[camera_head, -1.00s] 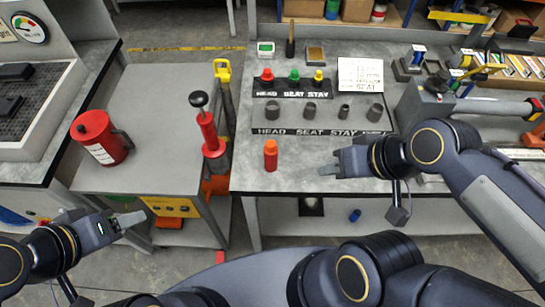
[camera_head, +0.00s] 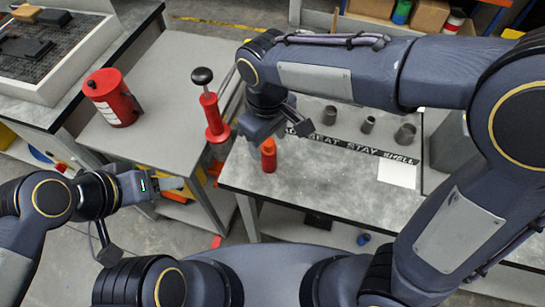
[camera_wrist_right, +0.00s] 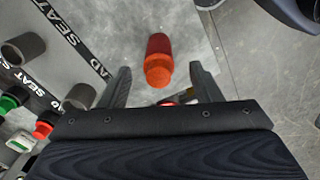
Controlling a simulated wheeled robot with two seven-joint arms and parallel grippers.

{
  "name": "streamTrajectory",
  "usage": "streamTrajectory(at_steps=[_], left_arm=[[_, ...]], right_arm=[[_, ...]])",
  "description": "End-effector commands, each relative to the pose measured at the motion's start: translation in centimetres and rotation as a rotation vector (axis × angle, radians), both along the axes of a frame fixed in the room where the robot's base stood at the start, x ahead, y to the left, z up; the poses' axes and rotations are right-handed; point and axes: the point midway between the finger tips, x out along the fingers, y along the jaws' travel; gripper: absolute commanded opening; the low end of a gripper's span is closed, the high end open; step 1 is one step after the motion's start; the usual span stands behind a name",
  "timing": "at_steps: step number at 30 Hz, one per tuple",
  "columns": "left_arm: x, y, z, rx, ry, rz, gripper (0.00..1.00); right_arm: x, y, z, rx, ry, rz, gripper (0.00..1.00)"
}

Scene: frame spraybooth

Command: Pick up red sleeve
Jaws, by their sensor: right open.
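A small red cylinder with an orange top, which looks like the red sleeve (camera_head: 269,158), stands on the grey bench near its front left corner. In the right wrist view the red sleeve (camera_wrist_right: 157,45) shows ahead of the fingers, roughly midway between their lines. My right gripper (camera_head: 262,130) is above and just behind it in the head view. Its fingers (camera_wrist_right: 163,84) are spread and empty, apart from the sleeve. My left gripper (camera_head: 178,184) is over the low cart's front side, away from the sleeve; its finger gap is unclear.
A red hand pump (camera_head: 212,115) and a red can (camera_head: 112,98) stand on the cart to the left. The bench front around the sleeve is clear.

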Motion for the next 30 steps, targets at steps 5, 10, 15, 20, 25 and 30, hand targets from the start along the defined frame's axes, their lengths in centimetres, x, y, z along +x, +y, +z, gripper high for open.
streamTrajectory(at_steps=[5,10,15,20,25,30], left_arm=[[0.0,0.0,0.3,0.0,0.0,0.0,0.57],[0.0,0.0,0.4,0.0,0.0,0.0,0.57],[0.0,0.0,0.4,0.0,0.0,0.0,0.57],[0.0,0.0,0.4,0.0,0.0,0.0,0.57],[0.0,0.0,0.4,0.0,0.0,0.0,0.57],[0.0,0.0,0.4,0.0,0.0,0.0,0.57]], right_arm=[[0.0,-0.1,-2.2,-0.002,0.003,-0.001,0.58],[0.1,-0.1,-4.8,-0.001,0.004,-0.002,0.58],[0.1,-0.1,-5.8,0.001,0.001,-0.002,0.58],[0.2,-0.1,-5.8,0.002,0.001,-0.002,0.58],[0.2,0.0,-5.8,0.002,0.001,-0.002,0.38],[0.2,0.0,-5.8,0.003,0.0,-0.002,0.16]])
